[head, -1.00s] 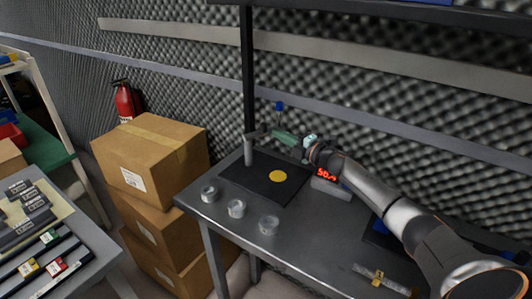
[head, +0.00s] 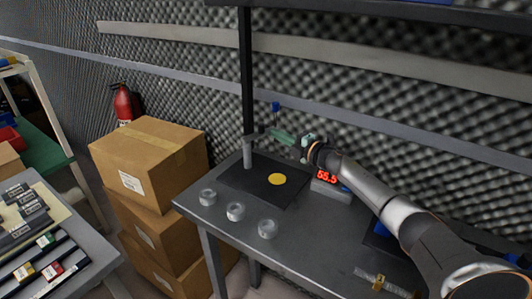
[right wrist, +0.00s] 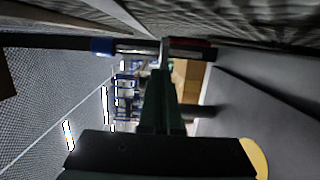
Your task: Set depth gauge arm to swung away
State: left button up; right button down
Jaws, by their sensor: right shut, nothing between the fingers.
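The depth gauge has a grey upright post (head: 248,152) on a black base plate (head: 240,178) with a yellow disc (head: 278,179). Its thin arm reaches from the post top toward the right, mostly hidden at my fingers. A blue-tipped upright part (head: 276,106) rises beside it; a blue end (right wrist: 103,47) also shows in the right wrist view. My right gripper (head: 274,132) has green fingers, shut and empty, close to the gauge arm; I cannot tell whether they touch. In the right wrist view the fingers (right wrist: 164,75) point toward the arm. My left gripper is out of view.
A red digital display (head: 327,177) reads about 55.5 under my right forearm. Several clear round pieces, such as one (head: 268,228), line the bench's front. Cardboard boxes (head: 150,165) stand left of the bench (head: 300,250). A dark upright pole (head: 246,70) stands behind the post.

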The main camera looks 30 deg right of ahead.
jog(key=s+a+r+p, duration=0.1)
jog(key=s+a+r, duration=0.7)
jog(key=s+r, duration=0.3)
jog(key=shift+s+r, duration=0.2)
jog(key=shift+r, duration=0.8)
jog(key=shift+a, duration=0.1)
